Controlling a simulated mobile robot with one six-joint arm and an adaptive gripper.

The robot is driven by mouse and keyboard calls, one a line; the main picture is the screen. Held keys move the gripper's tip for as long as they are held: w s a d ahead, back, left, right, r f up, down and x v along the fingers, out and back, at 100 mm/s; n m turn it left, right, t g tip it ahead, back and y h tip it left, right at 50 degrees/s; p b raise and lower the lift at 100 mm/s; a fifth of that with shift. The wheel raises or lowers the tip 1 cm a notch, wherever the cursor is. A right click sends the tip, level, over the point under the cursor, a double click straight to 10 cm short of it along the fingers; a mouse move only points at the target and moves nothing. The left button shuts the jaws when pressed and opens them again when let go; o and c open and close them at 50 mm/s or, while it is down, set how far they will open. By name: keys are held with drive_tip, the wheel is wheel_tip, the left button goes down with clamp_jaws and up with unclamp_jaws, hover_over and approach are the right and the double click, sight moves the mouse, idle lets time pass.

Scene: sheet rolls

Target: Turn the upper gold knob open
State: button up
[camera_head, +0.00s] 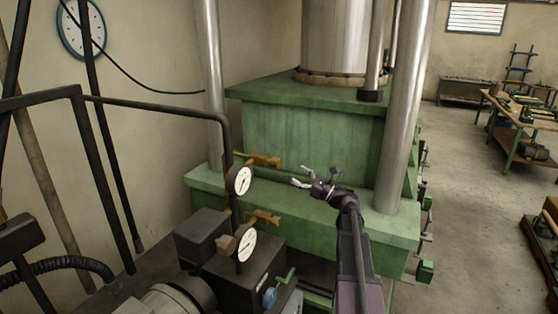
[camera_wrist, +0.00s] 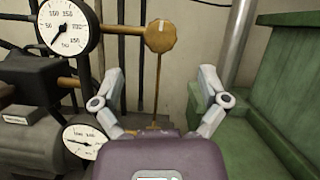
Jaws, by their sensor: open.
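The upper gold knob (camera_head: 273,162) sits on a gold valve beside the upper gauge in the head view. In the wrist view the knob (camera_wrist: 160,36) is a faceted gold disc at the end of a horizontal pipe, with a thin rod below it. My gripper (camera_head: 302,176) is to the right of the knob in the head view, apart from it. In the wrist view my gripper (camera_wrist: 162,74) has its fingers spread wide, and the knob shows above and between the fingertips. Nothing is between the fingers.
An upper gauge (camera_head: 240,180) and a lower gauge (camera_head: 246,243) stand close left of the gold valves. A lower gold knob (camera_head: 267,217) is below the upper one. The green press base (camera_head: 310,205) and a steel column (camera_head: 405,105) are close to my arm.

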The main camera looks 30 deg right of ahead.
sight(280, 163)
drive_tip(key=p+x, duration=0.2)
drive_tip(key=x, duration=0.6)
drive_tip(key=shift+a+p, duration=0.1)
drive_tip(key=shift+p, duration=0.2)
drive_tip(key=c, duration=1.2)
